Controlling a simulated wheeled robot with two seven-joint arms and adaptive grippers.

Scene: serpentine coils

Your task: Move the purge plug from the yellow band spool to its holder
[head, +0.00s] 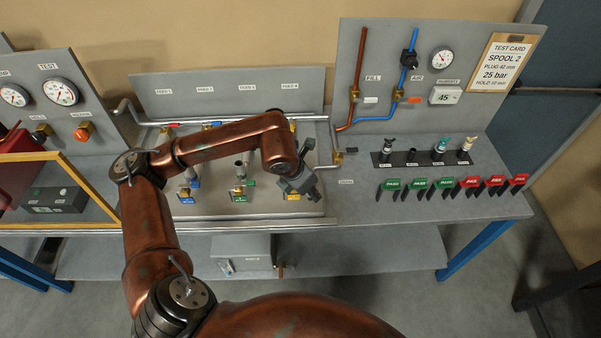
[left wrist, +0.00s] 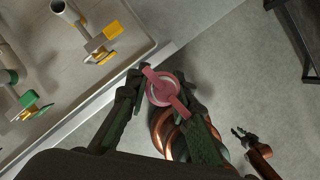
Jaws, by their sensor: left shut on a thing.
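My left gripper (head: 299,183) is above the front right of the tray on the bench. The plug is apart from the yellow-marked spool (left wrist: 62,7), whose bare grey pipe end shows at upper left. The head view hides the plug behind the gripper. The dark holder rack (head: 424,160) stands at right on the bench, with several posts. My right gripper (left wrist: 243,133) shows small and seemingly open in the left wrist view.
Green and red tags (head: 445,184) stand in a row in front of the rack. Blue- and green-marked spools (head: 239,188) stand left of my left gripper. A gauge panel (head: 440,75) rises behind the rack.

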